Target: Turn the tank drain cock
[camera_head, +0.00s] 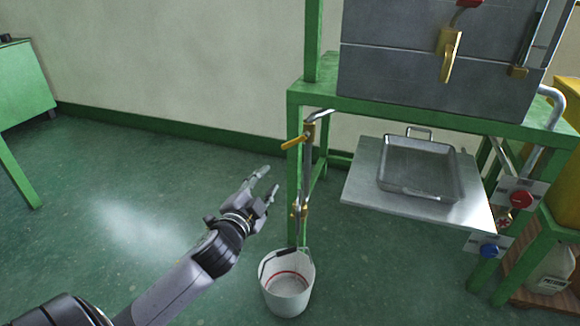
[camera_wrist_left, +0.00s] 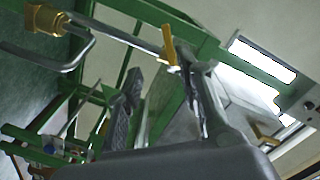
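A cock with a yellow lever (camera_head: 293,142) sits on the thin metal pipe (camera_head: 308,165) at the left of the green stand. The lever points left and slightly down. It also shows in the left wrist view (camera_wrist_left: 168,42), beyond the gap between my fingers. The grey tank (camera_head: 400,55) stands on the frame, with a brass handle (camera_head: 449,55) on its front. My left gripper (camera_head: 271,179) is open and empty, left of the pipe and lower in the picture than the lever, apart from it. My right gripper is out of view.
A white bucket (camera_head: 288,298) stands on the floor below the pipe, which has a lower brass fitting (camera_head: 300,209). A metal tray (camera_head: 415,170) rests on a shelf (camera_head: 365,190) to the right. Green frame posts (camera_head: 294,180) are close behind the pipe.

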